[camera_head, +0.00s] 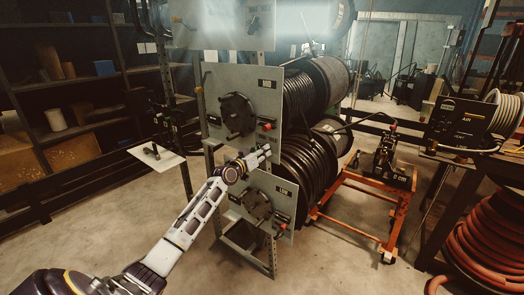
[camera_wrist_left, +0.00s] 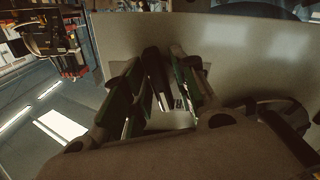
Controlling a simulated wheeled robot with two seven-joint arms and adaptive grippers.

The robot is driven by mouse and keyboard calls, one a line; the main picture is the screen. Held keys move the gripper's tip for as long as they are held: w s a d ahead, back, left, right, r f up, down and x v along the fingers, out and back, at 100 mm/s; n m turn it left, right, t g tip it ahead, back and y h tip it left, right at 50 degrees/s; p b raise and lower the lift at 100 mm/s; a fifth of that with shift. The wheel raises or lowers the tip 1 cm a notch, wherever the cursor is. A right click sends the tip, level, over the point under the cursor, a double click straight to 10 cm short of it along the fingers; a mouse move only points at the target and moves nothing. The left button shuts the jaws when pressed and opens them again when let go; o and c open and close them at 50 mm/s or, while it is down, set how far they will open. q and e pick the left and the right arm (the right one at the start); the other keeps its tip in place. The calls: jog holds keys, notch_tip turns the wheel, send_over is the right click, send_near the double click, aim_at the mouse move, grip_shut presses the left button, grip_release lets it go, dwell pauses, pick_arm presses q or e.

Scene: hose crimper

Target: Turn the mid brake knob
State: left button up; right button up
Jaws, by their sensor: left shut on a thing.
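The mid panel (camera_head: 232,88) is a grey plate with a label, a black round hub (camera_head: 237,115) and a red-tipped knob (camera_head: 266,126) at its lower right. My left gripper (camera_head: 262,153) is just below that knob, by the panel's bottom edge, apart from the knob in the picture. In the left wrist view my left gripper (camera_wrist_left: 165,82) is shut, with green-sided fingers around a dark narrow part (camera_wrist_left: 154,66). I cannot tell which part this is. A grey panel (camera_wrist_left: 225,50) stands behind the fingers there. My right gripper is out of view.
The low panel (camera_head: 279,205) with its own red-tipped knob (camera_head: 283,226) is below. Black hose reels (camera_head: 310,165) fill the rack behind. An orange cart (camera_head: 350,185) stands to the right, shelves (camera_head: 75,140) at the left. Floor in front is clear.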

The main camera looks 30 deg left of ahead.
pick_arm(q)
jog(key=shift+n+p, duration=0.35)
jog(key=shift+n, duration=0.95)
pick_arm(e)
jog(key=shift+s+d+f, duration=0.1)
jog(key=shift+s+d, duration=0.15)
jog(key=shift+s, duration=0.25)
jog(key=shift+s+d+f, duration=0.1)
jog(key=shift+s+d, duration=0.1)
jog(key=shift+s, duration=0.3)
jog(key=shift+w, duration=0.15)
pick_arm(q)
jog(key=o, duration=0.7)
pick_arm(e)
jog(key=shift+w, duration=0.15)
pick_arm(q)
jog(key=shift+s, duration=0.1)
jog(key=s+a, duration=0.1)
jog(key=s, duration=1)
jog(key=shift+s, duration=0.35)
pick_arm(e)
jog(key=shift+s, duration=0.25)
